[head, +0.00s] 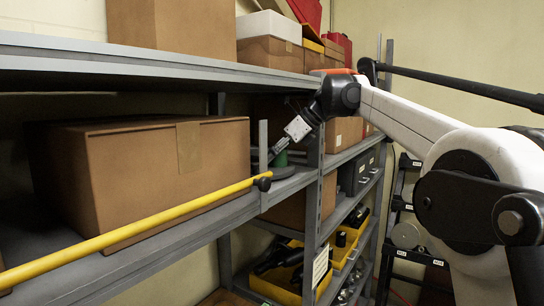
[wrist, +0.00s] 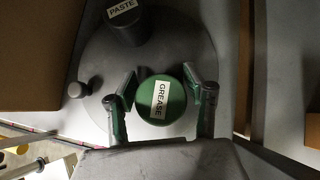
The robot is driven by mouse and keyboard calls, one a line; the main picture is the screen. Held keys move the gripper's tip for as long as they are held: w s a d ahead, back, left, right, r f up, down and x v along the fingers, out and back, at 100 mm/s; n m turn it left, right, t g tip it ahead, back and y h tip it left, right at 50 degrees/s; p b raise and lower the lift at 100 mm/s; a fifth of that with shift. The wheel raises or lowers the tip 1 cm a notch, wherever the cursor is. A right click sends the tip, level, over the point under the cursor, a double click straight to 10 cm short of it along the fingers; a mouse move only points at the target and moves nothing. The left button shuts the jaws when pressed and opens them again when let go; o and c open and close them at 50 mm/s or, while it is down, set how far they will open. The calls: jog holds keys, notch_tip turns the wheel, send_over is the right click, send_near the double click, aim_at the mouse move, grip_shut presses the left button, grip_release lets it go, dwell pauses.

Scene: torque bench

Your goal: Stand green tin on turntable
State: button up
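The green tin (wrist: 161,100), labelled GREASE, shows its round lid in the wrist view, between the two fingers of my gripper (wrist: 161,84). The fingers are spread on either side of it, with a narrow gap visible at the left finger. The grey round turntable (wrist: 100,60) lies beneath; the tin is over its near part and looks to stand on it, though its base is hidden. In the head view my gripper (head: 277,148) reaches down over the turntable (head: 284,173) on the shelf, and a bit of green tin (head: 281,159) shows below it.
A dark tin labelled PASTE (wrist: 127,22) stands on the turntable's far part, and a knob (wrist: 78,89) sits at its left edge. A large cardboard box (head: 150,175) is close on the left. A yellow bar (head: 140,225) runs along the shelf front; another shelf (head: 150,65) hangs above.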

jog(key=shift+d+r, duration=0.25)
jog(key=shift+r, duration=0.05)
jog(key=s+d+b, duration=0.2)
jog(key=s+d, duration=0.1)
jog(key=d, duration=0.8)
jog(key=shift+s+d+r+b, duration=0.2)
jog(key=shift+s+d+b, duration=0.1)
jog(key=shift+d, duration=0.1)
jog(key=s+d+f+n+t+h, duration=0.1)
jog(key=s+d+f+n+h, duration=0.2)
jog(key=s+f+n, duration=0.4)
jog(key=s+d+f+n+t+h, duration=0.2)
jog(key=s+d+f+n, duration=0.2)
jog(key=s+f, duration=0.9)
jog(key=s+d+f+n+t+h, duration=0.1)
jog(key=s+d+f+n+h, duration=0.2)
jog(key=s+f+n, duration=0.7)
jog(key=s+d, duration=0.1)
jog(key=s, duration=0.9)
jog(key=shift+d+f+t+h, duration=0.2)
jog(key=shift+f+t+h, duration=0.1)
jog(key=shift+f+t, duration=0.1)
